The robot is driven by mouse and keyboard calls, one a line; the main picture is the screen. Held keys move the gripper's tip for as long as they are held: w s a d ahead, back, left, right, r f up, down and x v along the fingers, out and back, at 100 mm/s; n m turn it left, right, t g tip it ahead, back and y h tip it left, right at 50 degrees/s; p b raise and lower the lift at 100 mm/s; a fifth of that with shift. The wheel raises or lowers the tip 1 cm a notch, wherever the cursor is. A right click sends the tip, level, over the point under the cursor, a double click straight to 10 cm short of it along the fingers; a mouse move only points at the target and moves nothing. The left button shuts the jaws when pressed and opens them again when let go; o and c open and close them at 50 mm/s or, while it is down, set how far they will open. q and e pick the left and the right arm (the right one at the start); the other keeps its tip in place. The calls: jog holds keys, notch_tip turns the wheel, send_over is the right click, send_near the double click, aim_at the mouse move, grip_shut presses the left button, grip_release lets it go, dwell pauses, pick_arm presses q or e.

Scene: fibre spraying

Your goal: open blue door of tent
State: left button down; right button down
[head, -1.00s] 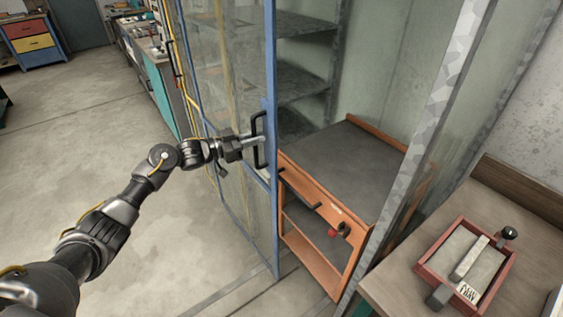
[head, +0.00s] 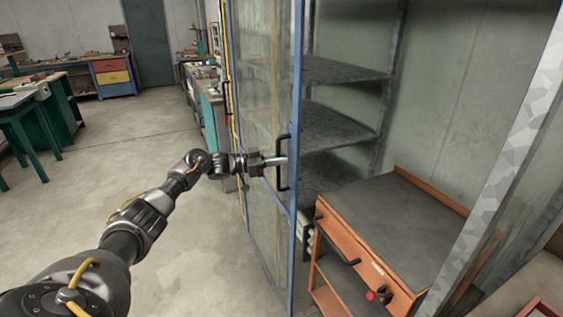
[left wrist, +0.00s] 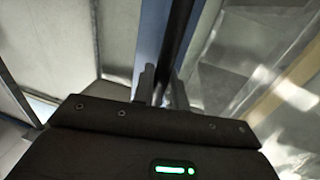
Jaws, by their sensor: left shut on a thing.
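The blue-framed clear door (head: 296,110) of the tent stands open in the head view, swung to the left of the opening. Its black handle (head: 282,162) is on the door's edge side. My left gripper (head: 276,161) is shut on the handle. In the left wrist view the two fingers (left wrist: 163,88) close around the dark upright handle bar (left wrist: 178,40), beside the blue frame (left wrist: 150,38). My right gripper is in neither view.
Inside the tent are grey shelves (head: 345,70) and an orange cart (head: 385,255) with a dark top. A pale metal post (head: 500,165) stands at the right. Green workbenches (head: 45,110) are at the far left. The floor (head: 110,180) left of the door is clear.

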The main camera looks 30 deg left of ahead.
pick_arm(q)
jog(key=c, duration=1.5)
grip_release()
